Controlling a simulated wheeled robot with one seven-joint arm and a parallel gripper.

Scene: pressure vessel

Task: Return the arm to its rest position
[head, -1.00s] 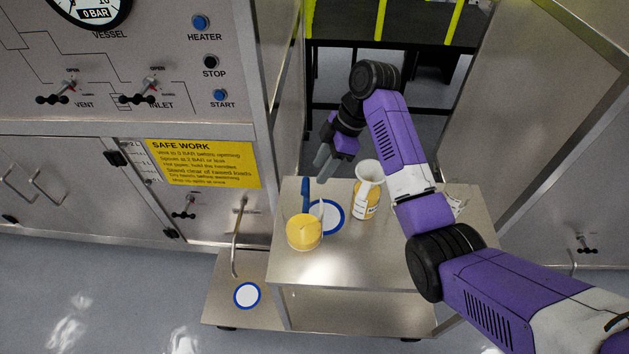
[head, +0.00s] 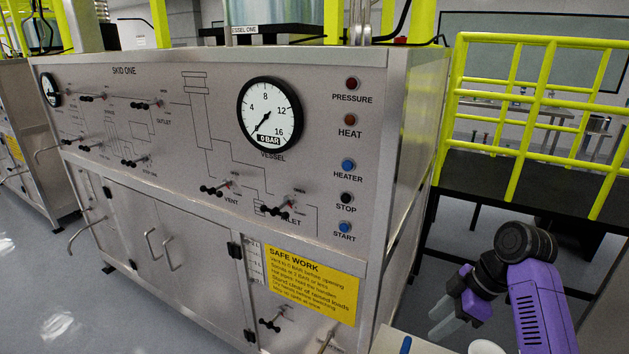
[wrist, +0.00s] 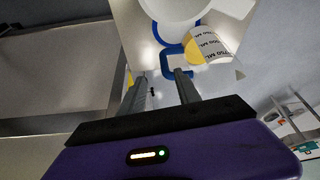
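My purple arm (head: 540,300) reaches up from the lower right of the head view, bent at a black joint. My gripper (head: 445,322) hangs from it, its grey fingers pointing down and to the left above the floor side of the cart. In the wrist view my gripper (wrist: 161,84) shows two fingers apart with nothing held between them.
The steel skid panel (head: 200,130) with gauge (head: 269,114), valves and buttons fills the left and middle. A yellow safe-work sign (head: 312,285) is on its lower front. A cart top (head: 400,342) shows at the bottom edge. Yellow railings (head: 540,110) stand behind my arm.

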